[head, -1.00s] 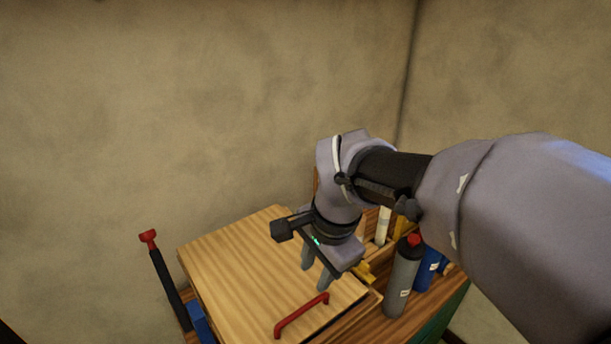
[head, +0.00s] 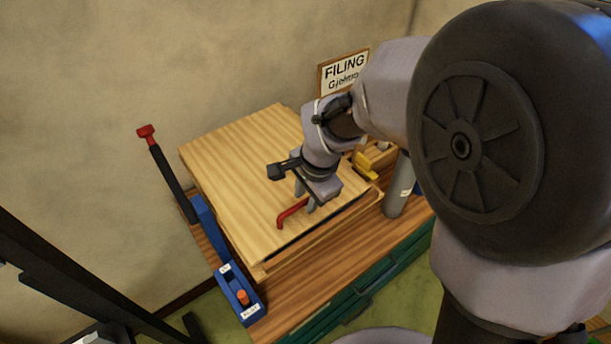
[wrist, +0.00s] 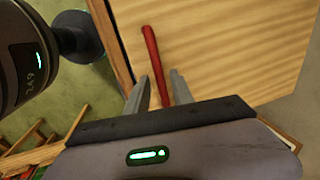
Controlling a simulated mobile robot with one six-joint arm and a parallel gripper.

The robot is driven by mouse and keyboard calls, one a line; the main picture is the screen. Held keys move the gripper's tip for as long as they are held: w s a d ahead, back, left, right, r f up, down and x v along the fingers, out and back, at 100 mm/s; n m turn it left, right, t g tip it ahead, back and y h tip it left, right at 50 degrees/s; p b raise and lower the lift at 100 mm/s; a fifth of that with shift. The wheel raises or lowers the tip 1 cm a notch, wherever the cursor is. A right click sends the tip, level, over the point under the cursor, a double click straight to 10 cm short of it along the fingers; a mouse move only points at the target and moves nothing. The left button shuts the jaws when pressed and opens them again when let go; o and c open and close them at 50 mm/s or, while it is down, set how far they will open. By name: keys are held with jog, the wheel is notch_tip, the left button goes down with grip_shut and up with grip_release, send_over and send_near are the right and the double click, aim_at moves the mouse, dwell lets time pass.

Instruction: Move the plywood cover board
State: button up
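The plywood cover board (head: 235,165) is a pale wooden panel lying flat over a shallow wooden frame on the bench. It fills much of the wrist view (wrist: 225,45). A red bar handle (head: 291,212) is fixed near its front edge. My gripper (head: 305,201) is low over the board at the right end of this handle. In the wrist view, the two grey fingers (wrist: 160,76) are apart, with the red handle (wrist: 152,55) running between them. Gaps show on both sides of the handle. Whether the fingertips touch the board is unclear.
A blue tool (head: 238,293) with a long dark, red-topped lever (head: 168,175) stands along the board's left side. A "FILING" sign (head: 345,70) is behind. Bare bench (head: 320,285) lies in front.

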grip_shut()
dwell(1.2)
